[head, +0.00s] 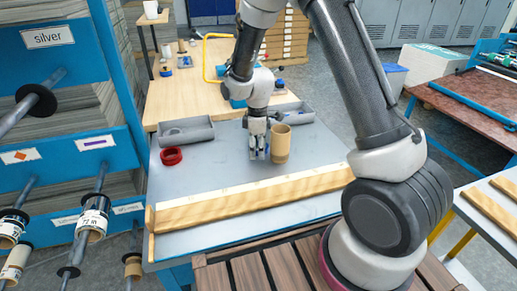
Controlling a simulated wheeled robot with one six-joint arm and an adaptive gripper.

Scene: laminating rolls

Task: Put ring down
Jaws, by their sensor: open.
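A red ring (172,156) lies flat on the grey table top (215,170), left of centre and in front of a grey tray. My gripper (258,156) points down over the middle of the table, well to the right of the red ring and apart from it. Its fingers are open, and I see nothing held between them. A tan cardboard-like tube (281,145) stands upright just right of the fingers. I cannot tell whether they touch it.
Grey trays (185,131) (300,115) stand at the back of the table. A wooden rail (250,200) runs along its front edge. A blue rack (105,150) with rods and rolls is on the left. The table between red ring and gripper is clear.

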